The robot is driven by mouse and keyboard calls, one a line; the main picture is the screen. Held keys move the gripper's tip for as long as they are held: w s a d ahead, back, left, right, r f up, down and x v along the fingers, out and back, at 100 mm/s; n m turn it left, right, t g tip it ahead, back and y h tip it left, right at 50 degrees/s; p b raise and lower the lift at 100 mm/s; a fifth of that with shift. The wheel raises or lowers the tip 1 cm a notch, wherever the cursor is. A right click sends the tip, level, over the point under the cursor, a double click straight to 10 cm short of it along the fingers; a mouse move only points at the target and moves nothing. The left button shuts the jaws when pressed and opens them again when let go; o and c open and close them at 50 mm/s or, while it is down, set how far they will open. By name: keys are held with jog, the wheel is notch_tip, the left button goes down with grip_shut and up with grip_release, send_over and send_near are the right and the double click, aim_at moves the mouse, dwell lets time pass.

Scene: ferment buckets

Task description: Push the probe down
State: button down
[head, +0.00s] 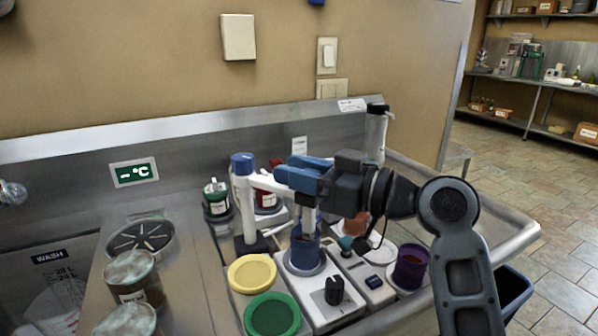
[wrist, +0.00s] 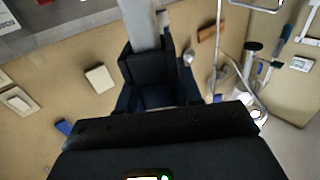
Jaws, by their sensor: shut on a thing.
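My gripper (head: 290,172) reaches in from the right in the head view, its blue fingers shut at the end of the white arm of a stand. The stand has a white post with a blue cap (head: 243,165) on a black foot. A pale upright probe (head: 309,218) shows below my fingers, over a blue vessel (head: 305,252); its lower end is hidden in or behind the vessel. The vessel stands on a white stirrer plate (head: 322,308) with a black knob. In the wrist view, a pale grey bar (wrist: 140,20) lies between my dark fingers (wrist: 152,70).
A green display (head: 134,172) on the back panel shows a dash and °C. Yellow (head: 252,273) and green (head: 271,315) lids lie in front. A purple cup (head: 410,267) stands right. Jars (head: 131,277) stand at left; a dark-topped bottle (head: 376,135) stands behind my gripper.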

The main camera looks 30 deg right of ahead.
jog(key=c, duration=1.1)
grip_release()
jog(key=shift+f, duration=0.45)
jog(key=shift+o, duration=1.3)
jog(key=shift+r, duration=0.15)
jog(key=b+v, duration=0.1)
jog(key=v, duration=0.6)
jog(key=shift+s+d, duration=0.3)
